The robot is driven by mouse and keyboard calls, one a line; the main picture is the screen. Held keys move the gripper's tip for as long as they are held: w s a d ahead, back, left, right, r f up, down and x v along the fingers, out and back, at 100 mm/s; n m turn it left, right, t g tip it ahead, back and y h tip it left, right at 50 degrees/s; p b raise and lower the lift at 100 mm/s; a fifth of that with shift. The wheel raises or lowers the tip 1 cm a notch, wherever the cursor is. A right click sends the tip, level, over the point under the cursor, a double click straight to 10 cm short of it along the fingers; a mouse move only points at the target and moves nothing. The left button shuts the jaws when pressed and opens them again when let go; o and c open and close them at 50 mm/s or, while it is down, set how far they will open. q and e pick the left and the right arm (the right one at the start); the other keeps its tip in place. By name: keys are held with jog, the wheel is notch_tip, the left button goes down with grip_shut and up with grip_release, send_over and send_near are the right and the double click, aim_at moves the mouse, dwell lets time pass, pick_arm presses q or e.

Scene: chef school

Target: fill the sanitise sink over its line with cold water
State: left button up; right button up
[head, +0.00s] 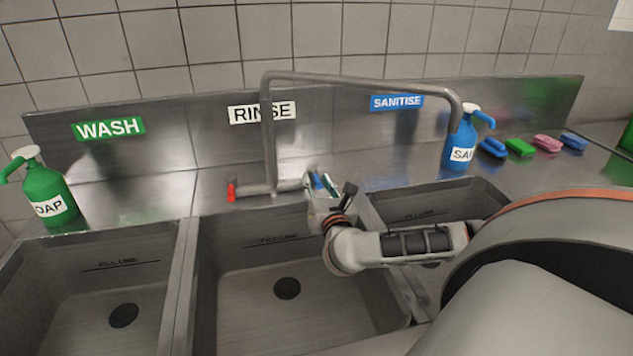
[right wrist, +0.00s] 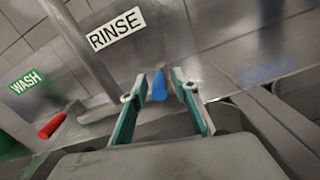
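The sanitise sink (head: 400,208) is the right basin, under the blue SANITISE sign (head: 397,102). Its fill line (head: 425,213) shows on the back wall; my right arm hides much of the basin. No water shows in its visible part. The tap spout (head: 360,82) arches right, its end near the blue bottle. The tap has a red handle (head: 231,191) on the left and a blue handle (head: 317,181) on the right. My right gripper (head: 324,183) is open at the blue handle. In the right wrist view the blue handle (right wrist: 159,87) shows between the spread fingers. My left gripper is out of view.
The rinse sink (head: 235,300) and wash sink (head: 80,300) look empty. A green soap bottle (head: 52,200) stands left. A blue sanitiser bottle (head: 460,147) stands behind the sanitise sink, with several sponges (head: 520,147) to its right. A steel backsplash (head: 200,140) runs behind.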

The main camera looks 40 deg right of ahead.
jog(key=shift+w+d, duration=0.2)
jog(key=shift+w, duration=0.15)
grip_shut()
